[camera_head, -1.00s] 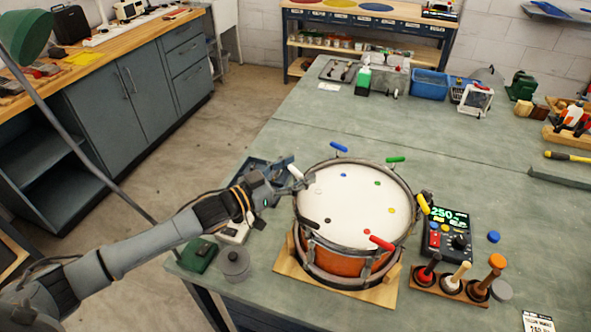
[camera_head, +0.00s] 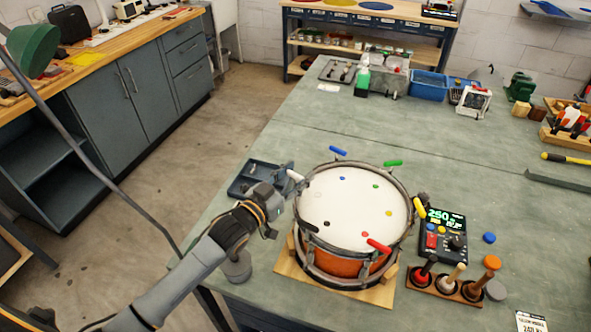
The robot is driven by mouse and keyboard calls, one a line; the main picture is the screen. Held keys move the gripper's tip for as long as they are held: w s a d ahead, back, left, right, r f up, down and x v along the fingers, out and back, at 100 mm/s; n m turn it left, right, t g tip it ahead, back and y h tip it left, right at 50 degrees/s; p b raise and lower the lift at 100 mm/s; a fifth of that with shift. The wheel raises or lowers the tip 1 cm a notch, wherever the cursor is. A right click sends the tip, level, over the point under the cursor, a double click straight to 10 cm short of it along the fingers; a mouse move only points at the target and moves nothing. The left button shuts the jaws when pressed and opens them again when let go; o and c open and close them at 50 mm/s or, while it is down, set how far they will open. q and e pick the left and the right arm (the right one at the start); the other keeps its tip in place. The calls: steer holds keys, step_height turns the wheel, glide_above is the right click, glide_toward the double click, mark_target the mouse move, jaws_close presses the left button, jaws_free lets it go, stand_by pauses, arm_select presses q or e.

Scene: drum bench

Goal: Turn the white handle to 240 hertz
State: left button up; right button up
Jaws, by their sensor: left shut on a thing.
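The drum (camera_head: 352,215) has a white head and an orange shell and sits on a wooden base. Coloured handles stand around its rim. The white handle (camera_head: 295,175) is at the rim's upper left, tilted. My left gripper (camera_head: 287,183) is shut on it from the left; the fingertips are small and partly hidden by my wrist. The tuner box (camera_head: 443,235) right of the drum has a lit green display that seems to read 250. My right gripper is not in view.
Blue (camera_head: 338,151), green (camera_head: 393,163), yellow (camera_head: 419,208), red (camera_head: 379,246) and black (camera_head: 310,227) handles ring the drum. A dark tray (camera_head: 245,178) lies behind my left wrist. A tool rack (camera_head: 446,287) stands at the front right.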

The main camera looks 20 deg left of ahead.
mark_target(296, 174)
arm_select(q)
steer(key=n+y, duration=0.2)
steer(key=y, duration=0.1)
steer(key=shift+r+t+p, duration=0.15)
steer(key=shift+t+p, duration=0.25)
steer(key=shift+n+y, duration=0.6)
steer(key=shift+y, duration=0.4)
steer(key=shift+r+n+y, duration=0.1)
steer(key=shift+n+y, duration=0.3)
steer(key=shift+y, duration=0.2)
steer(key=o, duration=1.2)
step_height(296, 174, up, 10)
steer(key=shift+f, duration=0.1)
